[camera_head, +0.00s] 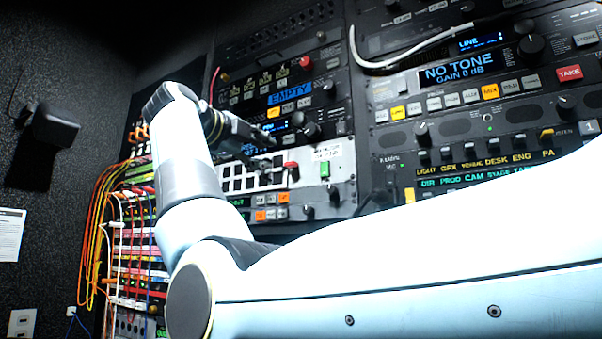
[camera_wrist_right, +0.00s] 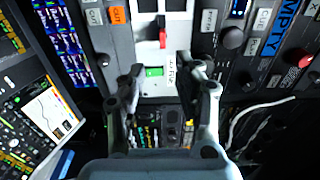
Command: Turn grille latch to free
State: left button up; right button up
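A white panel (camera_head: 345,163) with dark square openings is set in the left rack. A small red-tipped lever (camera_head: 291,166) sits on it; it looks like the grille latch, but I cannot be certain. The lever also shows in the right wrist view (camera_wrist_right: 162,38), on the panel (camera_wrist_right: 147,90), above a green block (camera_wrist_right: 154,71). My right gripper (camera_head: 272,138) is in front of the rack, up and left of the lever. In the wrist view its fingers (camera_wrist_right: 160,78) stand apart with nothing clearly held between them. My left gripper does not show.
A green block (camera_head: 324,168) sits right of the lever. Knobs and lit buttons surround the panel. Orange and yellow cables (camera_head: 92,230) hang at the left, and a white cable (camera_head: 385,63) loops across the top. My right arm covers much of the lower front.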

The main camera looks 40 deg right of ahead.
aim_at(288, 164)
jog(key=p+x, duration=0.1)
jog(key=x, duration=0.2)
jog(key=p+x, duration=0.1)
jog(key=x, duration=0.1)
jog(key=p+x, duration=0.1)
jog(key=x, duration=0.2)
jog(key=shift+w+d+r, duration=0.15)
jog(key=shift+d+r, duration=0.1)
jog(key=shift+d, duration=0.05)
jog(key=shift+w+d, duration=0.2)
jog(key=shift+d, duration=0.25)
jog(key=shift+f, duration=0.1)
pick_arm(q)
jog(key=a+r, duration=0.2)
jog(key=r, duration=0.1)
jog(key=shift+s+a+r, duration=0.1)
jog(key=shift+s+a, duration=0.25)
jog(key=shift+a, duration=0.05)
pick_arm(e)
grip_shut()
